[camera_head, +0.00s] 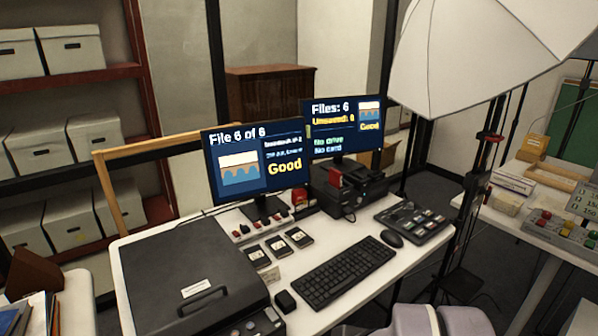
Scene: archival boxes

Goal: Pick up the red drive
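A small red block (335,178) stands upright at the front of a black box-shaped device (350,193) below the right monitor. A smaller red item (299,197) sits to its left, by the left monitor's stand and the end of a strip with red parts (254,226). Either could be the red drive; I cannot tell which from this distance. The right monitor (343,127) reads "Files: 6", "No drive" and "No card". My gripper is not in view.
On the white desk (384,283) are a large black scanner-like machine (195,280), several black square items (278,246), a keyboard (338,272), a mouse (391,239) and a control panel (412,221). The left monitor (256,164) and a white umbrella (480,50) stand nearby.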

